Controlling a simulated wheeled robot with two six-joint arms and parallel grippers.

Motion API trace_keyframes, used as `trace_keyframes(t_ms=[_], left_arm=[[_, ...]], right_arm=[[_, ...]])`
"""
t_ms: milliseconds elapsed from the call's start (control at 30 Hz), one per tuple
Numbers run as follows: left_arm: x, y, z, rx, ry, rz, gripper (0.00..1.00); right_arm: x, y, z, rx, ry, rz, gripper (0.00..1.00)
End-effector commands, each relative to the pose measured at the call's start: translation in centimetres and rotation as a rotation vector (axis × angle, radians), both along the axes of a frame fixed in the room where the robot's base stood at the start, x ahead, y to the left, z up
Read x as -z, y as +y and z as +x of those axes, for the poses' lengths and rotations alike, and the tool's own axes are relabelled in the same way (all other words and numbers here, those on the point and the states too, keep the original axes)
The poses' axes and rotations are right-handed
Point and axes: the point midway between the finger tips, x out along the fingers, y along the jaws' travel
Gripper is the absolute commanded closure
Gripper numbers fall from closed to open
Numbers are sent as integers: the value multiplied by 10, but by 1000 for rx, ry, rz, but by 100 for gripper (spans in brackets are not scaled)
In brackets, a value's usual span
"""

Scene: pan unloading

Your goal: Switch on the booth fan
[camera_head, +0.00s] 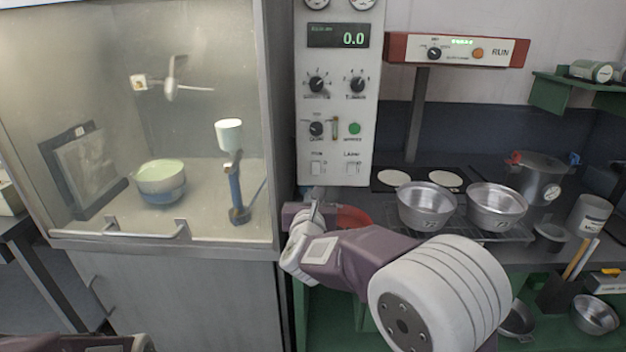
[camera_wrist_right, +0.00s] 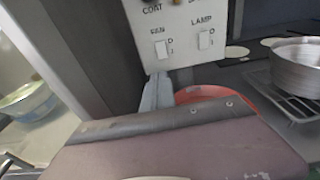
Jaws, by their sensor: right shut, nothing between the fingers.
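The switch labelled FAN (camera_head: 317,168) is a small white rocker at the bottom left of the white control panel (camera_head: 338,103). It also shows in the right wrist view (camera_wrist_right: 161,49). A matching LAMP switch (camera_head: 352,168) sits to its right. My right gripper (camera_head: 317,205) is shut and empty, its tips pointing up just below the FAN switch; in the right wrist view the fingers (camera_wrist_right: 155,91) stop short of the switch. A bladed fan (camera_head: 171,83) is inside the glass booth. My left gripper is out of view.
The panel carries knobs, a green button (camera_head: 354,128) and a display reading 0.0 (camera_head: 338,36). The booth's frame (camera_head: 267,120) stands close left of the panel. A red rounded object (camera_head: 352,217) lies behind my right wrist. Two metal pans (camera_head: 426,205) stand on a rack to the right.

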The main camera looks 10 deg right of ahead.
Motion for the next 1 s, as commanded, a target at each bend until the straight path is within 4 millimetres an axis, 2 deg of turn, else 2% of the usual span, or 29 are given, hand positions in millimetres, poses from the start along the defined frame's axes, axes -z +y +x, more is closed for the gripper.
trace_keyframes(t_ms=[300,500,700,1000], left_arm=[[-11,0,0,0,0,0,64],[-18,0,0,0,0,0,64],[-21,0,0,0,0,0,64],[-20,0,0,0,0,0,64]], right_arm=[[9,-20,67,3,2,0,100],[14,-30,100,2,2,0,100],[16,-33,114,1,1,0,100],[17,-34,115,0,1,0,100]])
